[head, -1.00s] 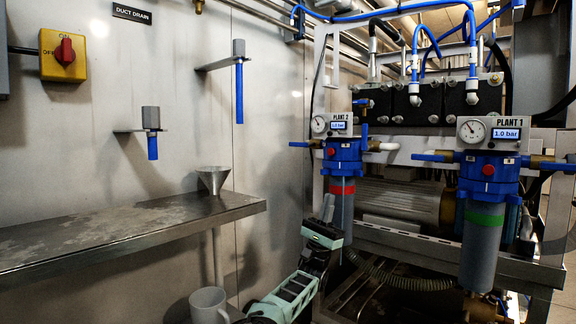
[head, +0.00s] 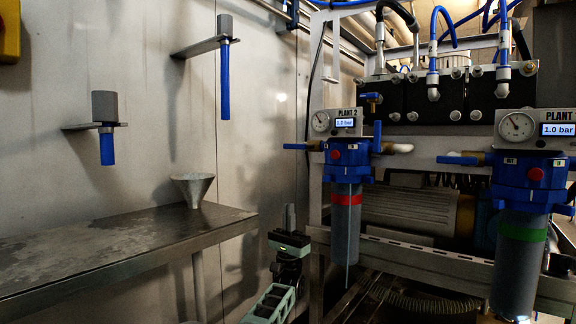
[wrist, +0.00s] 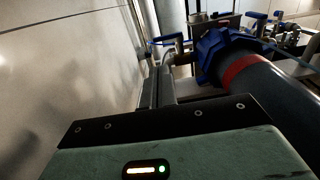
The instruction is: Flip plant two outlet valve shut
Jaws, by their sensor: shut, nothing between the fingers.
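The plant two filter unit (head: 345,155) has a blue head, a grey bowl with a red band, a round gauge and a 1.0 bar display. A blue lever (head: 297,146) lies level on its left side. Another blue lever (head: 377,137) stands upright on its right side. I cannot read which side is the outlet. My gripper (head: 290,212) is shut and empty, pointing up, below and left of the unit, touching nothing. In the wrist view the fingers (wrist: 157,85) are together, left of the red-banded bowl (wrist: 265,75), with the left lever (wrist: 168,38) beyond them.
The plant one unit (head: 520,185), with a green band, stands at the right. A steel shelf (head: 110,245) with a funnel (head: 193,188) projects from the left wall. A frame rail (head: 430,260) runs below the units.

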